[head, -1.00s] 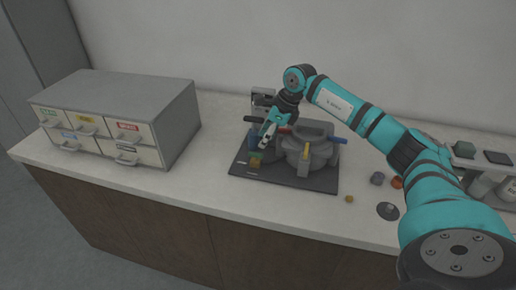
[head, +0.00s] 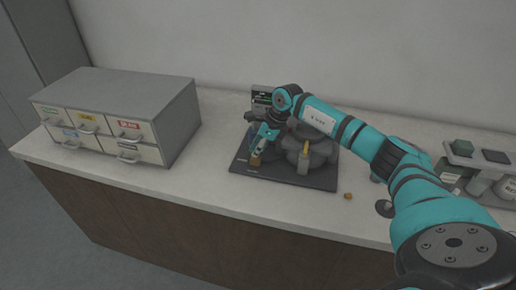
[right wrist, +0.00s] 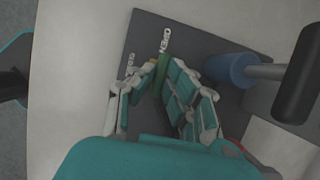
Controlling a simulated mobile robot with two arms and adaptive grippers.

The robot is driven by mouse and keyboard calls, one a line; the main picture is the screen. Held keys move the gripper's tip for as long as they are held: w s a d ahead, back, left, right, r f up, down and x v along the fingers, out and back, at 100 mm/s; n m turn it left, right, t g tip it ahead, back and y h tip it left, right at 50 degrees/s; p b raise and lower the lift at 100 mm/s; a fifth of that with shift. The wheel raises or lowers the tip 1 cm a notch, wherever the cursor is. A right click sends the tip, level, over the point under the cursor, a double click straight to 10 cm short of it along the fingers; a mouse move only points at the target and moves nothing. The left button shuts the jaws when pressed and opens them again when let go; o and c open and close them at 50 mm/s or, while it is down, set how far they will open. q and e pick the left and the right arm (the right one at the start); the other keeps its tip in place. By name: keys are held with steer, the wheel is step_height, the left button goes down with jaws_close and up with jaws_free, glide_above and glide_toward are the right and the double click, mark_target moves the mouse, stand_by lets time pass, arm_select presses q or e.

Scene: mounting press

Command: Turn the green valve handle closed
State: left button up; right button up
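The green valve handle (right wrist: 161,76) shows in the right wrist view as a narrow green bar between my fingertips, over the dark base plate (right wrist: 195,42). In the head view my right gripper (head: 259,150) reaches down at the left front of the press (head: 318,153) and hides the handle. In the right wrist view the two fingers of this gripper (right wrist: 162,72) lie close on either side of the green bar and appear closed on it. White labels (right wrist: 165,40) are on the plate beyond the fingertips. My left gripper is not in view.
A blue cylinder (right wrist: 229,69) with a metal rod and a dark grip (right wrist: 299,76) is right of the fingers. A grey drawer cabinet (head: 120,110) stands left on the counter. A small yellow piece (head: 348,196) lies right of the plate. The front left counter is clear.

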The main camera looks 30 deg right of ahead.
steer(key=shift+m, duration=0.3)
jaws_close()
steer(key=shift+r+m+h, duration=0.1)
steer(key=shift+m+h, duration=0.2)
steer(key=shift+m, duration=0.2)
steer(key=m+t, duration=0.1)
steer(key=m, duration=0.1)
steer(key=shift+a+m+h, duration=0.1)
steer(key=shift+m+h, duration=0.2)
steer(key=shift+h, duration=0.1)
steer(key=m+h, duration=0.1)
steer(key=m, duration=0.2)
steer(key=shift+a+m, duration=0.15)
steer(key=shift+m, duration=0.15)
steer(key=m+h+b, duration=0.1)
steer(key=m, duration=0.2)
steer(key=m+h+b, duration=0.1)
steer(key=m+b, duration=0.1)
steer(key=m, duration=0.1)
steer(key=shift+a+h, duration=0.15)
steer(key=shift+h, duration=0.25)
steer(key=shift+w+a+m+g+h+b, duration=0.1)
steer(key=shift+m+g+h+b, duration=0.3)
steer(key=shift+m, duration=0.6)
steer(key=shift+m+g+h+b, duration=0.25)
steer(key=shift+m+b, duration=0.25)
steer(key=shift+m, duration=0.5)
steer(key=o, duration=0.7)
jaws_free()
